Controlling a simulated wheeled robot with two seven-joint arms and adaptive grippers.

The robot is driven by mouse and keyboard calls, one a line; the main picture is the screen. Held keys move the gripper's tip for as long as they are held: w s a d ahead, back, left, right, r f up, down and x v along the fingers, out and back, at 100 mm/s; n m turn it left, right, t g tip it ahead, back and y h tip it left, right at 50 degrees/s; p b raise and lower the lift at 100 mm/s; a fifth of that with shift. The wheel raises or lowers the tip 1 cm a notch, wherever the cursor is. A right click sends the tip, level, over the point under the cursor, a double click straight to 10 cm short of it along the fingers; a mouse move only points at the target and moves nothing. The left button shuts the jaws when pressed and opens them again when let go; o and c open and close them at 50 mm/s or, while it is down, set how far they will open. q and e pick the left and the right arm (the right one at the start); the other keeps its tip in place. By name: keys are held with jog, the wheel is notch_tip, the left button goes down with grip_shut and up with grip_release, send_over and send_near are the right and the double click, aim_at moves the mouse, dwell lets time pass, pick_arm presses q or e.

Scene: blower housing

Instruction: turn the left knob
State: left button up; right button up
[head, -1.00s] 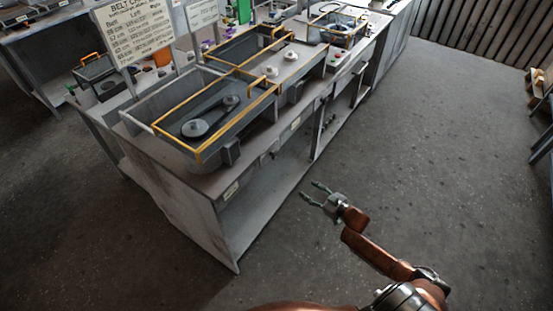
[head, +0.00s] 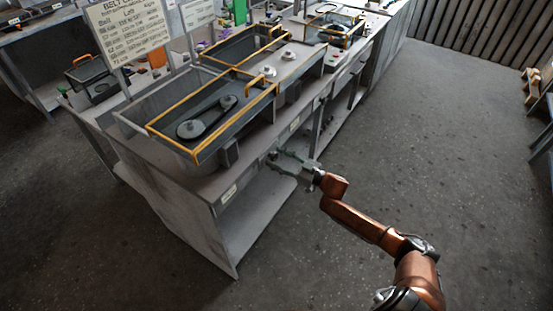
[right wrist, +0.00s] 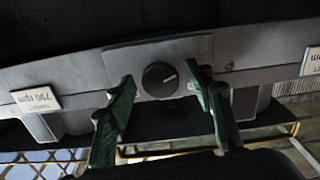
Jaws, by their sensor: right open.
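A round black knob (right wrist: 158,80) with a pale pointer mark sits on a grey plate in the right wrist view. My right gripper (head: 275,159) is open at the bench's front face, below the left belt housing (head: 197,155). In the right wrist view its green fingertips (right wrist: 161,76) stand on either side of the knob, with a visible gap on each side. I cannot tell how far in front of the knob they are. In the head view the knob is hidden by or lost against the gripper. My left gripper is not in view.
The grey workbench (head: 188,200) carries yellow-edged housings and a belt chart sign (head: 127,28). In the right wrist view a white 750 rpm label (right wrist: 36,98) appears upside down. The floor (head: 420,150) right of the bench is clear.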

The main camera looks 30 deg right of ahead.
jog(key=c, duration=1.2)
jog(key=shift+o, duration=0.2)
